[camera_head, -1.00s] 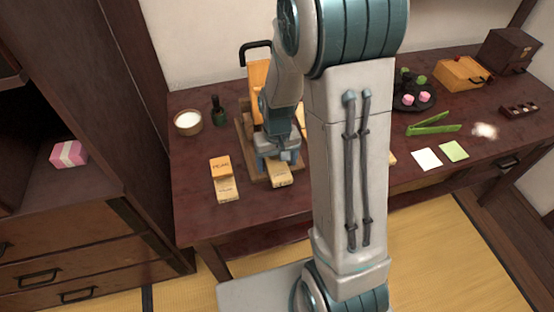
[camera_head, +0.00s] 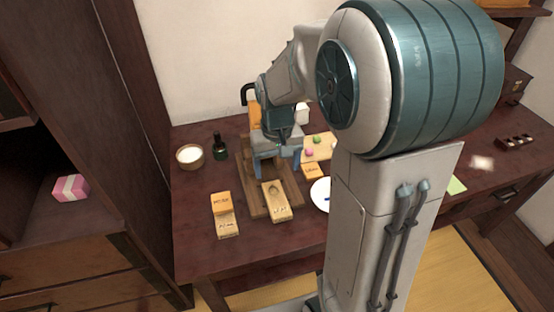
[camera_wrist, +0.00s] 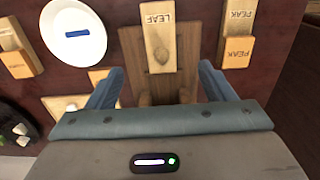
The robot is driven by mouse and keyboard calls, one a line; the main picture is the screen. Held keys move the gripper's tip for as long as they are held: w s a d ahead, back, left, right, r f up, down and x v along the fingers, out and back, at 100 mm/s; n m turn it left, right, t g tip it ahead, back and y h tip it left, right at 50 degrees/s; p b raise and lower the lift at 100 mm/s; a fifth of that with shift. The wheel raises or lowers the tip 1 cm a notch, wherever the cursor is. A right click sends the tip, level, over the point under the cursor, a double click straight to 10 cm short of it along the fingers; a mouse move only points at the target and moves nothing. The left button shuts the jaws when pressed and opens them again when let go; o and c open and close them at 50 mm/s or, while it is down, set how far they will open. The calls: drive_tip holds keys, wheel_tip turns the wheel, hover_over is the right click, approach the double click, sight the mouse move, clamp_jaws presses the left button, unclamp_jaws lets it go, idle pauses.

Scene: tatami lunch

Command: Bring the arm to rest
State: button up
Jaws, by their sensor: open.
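My gripper (camera_head: 276,168) is open and empty, its fingers pointing down above a brown wooden stand on the dark desk. The fingers also show apart in the wrist view (camera_wrist: 160,74). A pale wooden block marked LEAF (camera_wrist: 160,35) lies on the stand, just in front of the fingers; it also shows in the head view (camera_head: 275,202). Nothing is between the fingertips. My upper arm covers much of the desk's right side in the head view.
Blocks marked PEAK (camera_head: 221,202) lie left of the stand. A bowl of white stuff (camera_head: 190,156) and a dark bottle (camera_head: 220,146) stand behind them. A white plate (camera_wrist: 73,31) is beside the stand. A cabinet with a pink box (camera_head: 70,188) stands at left.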

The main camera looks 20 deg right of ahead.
drive_tip(key=shift+r, duration=0.55)
drive_tip(key=s+r+t+p, duration=0.2)
drive_tip(key=s+r+p, duration=0.3)
drive_tip(key=s+r, duration=0.5)
drive_tip(key=s, duration=0.3)
drive_tip(key=shift+s+r+t, duration=0.15)
drive_tip(key=shift+s+t, duration=0.2)
drive_tip(key=shift+t, duration=0.05)
